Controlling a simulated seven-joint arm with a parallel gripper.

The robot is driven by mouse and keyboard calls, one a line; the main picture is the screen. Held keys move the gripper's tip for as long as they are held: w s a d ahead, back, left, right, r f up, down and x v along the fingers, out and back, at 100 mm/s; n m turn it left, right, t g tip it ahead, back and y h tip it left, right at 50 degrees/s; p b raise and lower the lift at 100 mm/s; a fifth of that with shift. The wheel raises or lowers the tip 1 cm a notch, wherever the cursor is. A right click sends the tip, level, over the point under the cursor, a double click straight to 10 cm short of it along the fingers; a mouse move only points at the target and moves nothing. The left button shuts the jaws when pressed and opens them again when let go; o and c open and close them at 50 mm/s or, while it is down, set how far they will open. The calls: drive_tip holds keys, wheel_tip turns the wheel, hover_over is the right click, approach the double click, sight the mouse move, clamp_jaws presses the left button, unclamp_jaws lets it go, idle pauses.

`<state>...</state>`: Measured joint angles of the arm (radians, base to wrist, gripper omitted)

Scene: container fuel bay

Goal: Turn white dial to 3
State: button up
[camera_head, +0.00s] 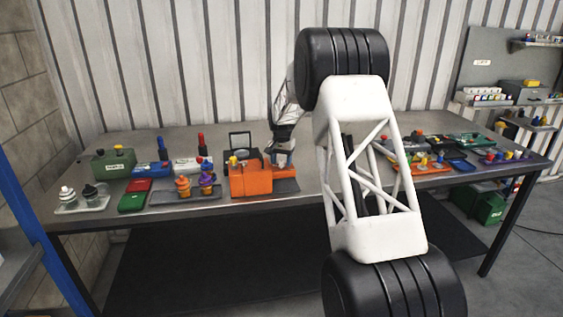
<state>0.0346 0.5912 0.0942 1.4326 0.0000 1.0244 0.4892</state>
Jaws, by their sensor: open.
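A white, stepped knob (67,194), which looks like the white dial, stands at the far left end of the table on a pale base plate (72,209). A dark, similar knob (90,192) stands beside it on the same plate. Any numbers or marks on the dial are too small to read, so I cannot tell its setting. My gripper (282,160) is near the middle of the table, pointing down behind and right of an orange box. It is well to the right of the white dial and apart from it. Its fingertips are small and partly hidden; it appears open and empty.
An orange box (250,181), orange (182,187) and purple (207,184) knobs, a red-and-green case (131,202), a green box (113,163) and a blue block (150,169) stand between my gripper and the dial. The table's front left edge is close to the dial.

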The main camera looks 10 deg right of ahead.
drive_tip(key=shift+f, duration=0.2)
drive_tip(key=c, duration=0.9)
drive_tip(key=shift+r+n, duration=0.1)
drive_tip(key=shift+n, duration=0.4)
drive_tip(key=n, duration=0.3)
drive_tip(key=shift+d+n, duration=0.1)
drive_tip(key=shift+n, duration=2.4)
